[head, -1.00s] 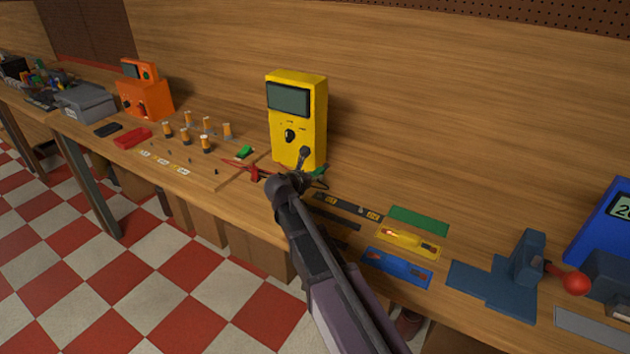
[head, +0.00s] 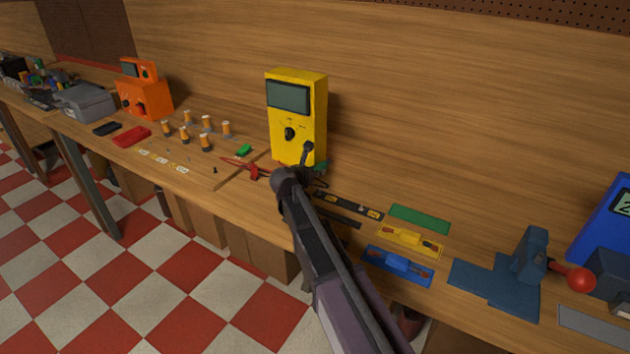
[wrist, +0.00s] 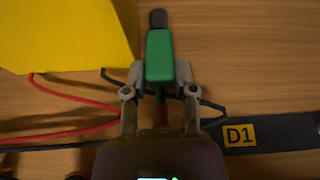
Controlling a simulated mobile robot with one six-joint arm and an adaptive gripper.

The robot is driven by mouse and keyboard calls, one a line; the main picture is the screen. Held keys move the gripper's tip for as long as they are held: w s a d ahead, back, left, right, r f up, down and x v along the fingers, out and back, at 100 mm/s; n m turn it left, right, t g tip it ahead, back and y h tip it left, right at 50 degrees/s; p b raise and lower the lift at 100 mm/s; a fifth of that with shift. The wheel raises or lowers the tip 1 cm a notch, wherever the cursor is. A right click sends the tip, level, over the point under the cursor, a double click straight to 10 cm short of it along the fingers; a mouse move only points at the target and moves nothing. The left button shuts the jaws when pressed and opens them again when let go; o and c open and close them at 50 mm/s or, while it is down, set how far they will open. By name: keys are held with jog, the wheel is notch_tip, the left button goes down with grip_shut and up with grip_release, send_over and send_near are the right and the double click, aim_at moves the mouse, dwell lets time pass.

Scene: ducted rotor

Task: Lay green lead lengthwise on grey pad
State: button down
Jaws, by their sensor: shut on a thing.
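The green lead (wrist: 160,52) has a green block-shaped body with a dark tip pointing up the wrist view. My gripper (wrist: 160,70) is shut on it, with one finger on each side of the body. In the head view my gripper (head: 316,176) is in front of the yellow meter, where only a little green shows past my arm. A flat grey pad (head: 592,327) lies at the lower right of the bench, bare where I see it and well away from my gripper.
The yellow meter (head: 297,115) stands behind my gripper. Red leads (head: 245,170) lie to its left. A green pad (head: 420,218), a yellow pad (head: 385,240) and a blue pad (head: 378,266) lie to the right. A blue-grey fixture with a red knob (head: 579,279) stands beside the grey pad.

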jog(key=shift+f+b, duration=0.85)
jog(key=shift+f, duration=0.35)
jog(key=shift+f, duration=0.15)
jog(key=shift+c, duration=2.1)
grip_release()
jog(key=shift+r, duration=0.2)
jog(key=shift+s+a+r, duration=0.1)
jog(key=shift+s+r, duration=0.05)
jog(key=shift+s, duration=0.05)
jog(key=p+v, duration=0.4)
jog(key=v, duration=0.5)
jog(key=shift+s+a+r, duration=0.15)
jog(key=shift+s+r, duration=0.05)
jog(key=shift+s, duration=0.1)
jog(key=shift+p+v, duration=0.35)
jog(key=shift+v, duration=0.55)
